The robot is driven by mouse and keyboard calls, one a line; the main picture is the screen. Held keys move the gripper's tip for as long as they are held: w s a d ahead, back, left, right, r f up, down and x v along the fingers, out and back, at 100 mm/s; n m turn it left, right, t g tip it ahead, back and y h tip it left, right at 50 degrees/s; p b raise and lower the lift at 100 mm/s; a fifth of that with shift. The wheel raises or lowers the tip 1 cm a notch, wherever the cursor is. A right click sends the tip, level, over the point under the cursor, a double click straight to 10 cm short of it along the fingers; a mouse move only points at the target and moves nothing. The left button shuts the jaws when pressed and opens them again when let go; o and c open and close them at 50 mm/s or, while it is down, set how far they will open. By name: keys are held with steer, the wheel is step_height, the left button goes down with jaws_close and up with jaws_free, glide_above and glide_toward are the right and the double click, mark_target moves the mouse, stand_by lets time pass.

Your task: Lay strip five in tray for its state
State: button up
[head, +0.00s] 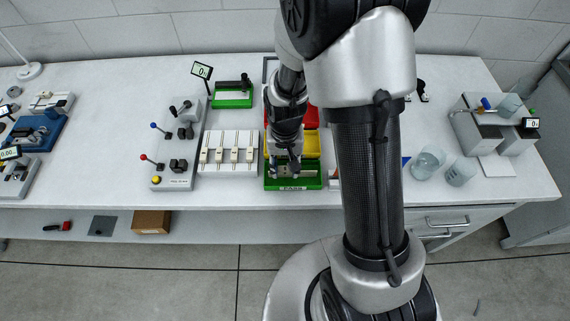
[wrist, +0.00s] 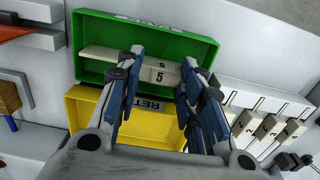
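The green tray (head: 312,184), labelled PASS, is the nearest of a row of coloured trays; in the wrist view it fills the top (wrist: 200,48). A pale strip marked 5 (wrist: 158,74) lies lengthwise inside the green tray. My gripper (wrist: 162,62) reaches down over the tray with its fingers apart, one on each side of the 5 label. My gripper in the head view (head: 288,172) is over the same tray. The fingers cover parts of the strip, and I cannot tell whether they touch it.
The yellow tray (wrist: 82,108) adjoins the green one, with a red tray (head: 314,117) behind. A white rack (head: 230,150) with several strips stands left of the trays. Beakers (head: 428,160) stand to the right. The bench front edge is close to the green tray.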

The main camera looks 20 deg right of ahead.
stand_by(0.3)
step_height(320, 180, up, 13)
steer(key=p, duration=0.5)
step_height(320, 180, up, 13)
steer(key=n+t, duration=0.2)
glide_above(285, 168)
steer(key=s, duration=0.6)
steer(key=s+r+n+t, duration=0.1)
steer(key=s+r, duration=0.4)
steer(key=s, duration=0.5)
steer(key=shift+s+a+r+n+t, duration=0.2)
steer(key=shift+s+r+n+t, duration=0.1)
steer(key=shift+t, duration=0.5)
